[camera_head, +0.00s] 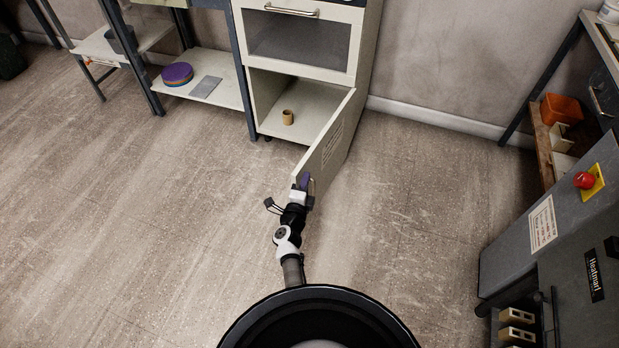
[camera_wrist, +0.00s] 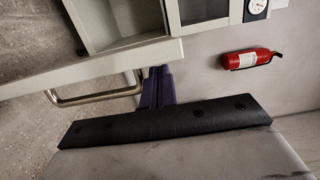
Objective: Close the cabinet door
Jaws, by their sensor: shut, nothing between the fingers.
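The cream cabinet (camera_head: 357,40) stands against the back wall. Its lower door (camera_head: 326,140) is hinged on the right and swung wide open toward me. A small tan cup (camera_head: 287,117) stands inside the open compartment. My gripper (camera_head: 307,184) is at the free edge of the door, on its outer side. In the wrist view, the door (camera_wrist: 90,66) crosses the upper left with a metal bar handle (camera_wrist: 92,98) on its face. The purple fingers of my gripper (camera_wrist: 157,88) are together beside the handle's end; I cannot tell whether they touch the door.
A workbench with a lower shelf (camera_head: 215,92) holding purple discs (camera_head: 177,74) stands left of the cabinet. A grey machine (camera_head: 570,235) with a red button is at the right. A fire extinguisher (camera_wrist: 250,58) hangs on the wall. The floor around the door is clear.

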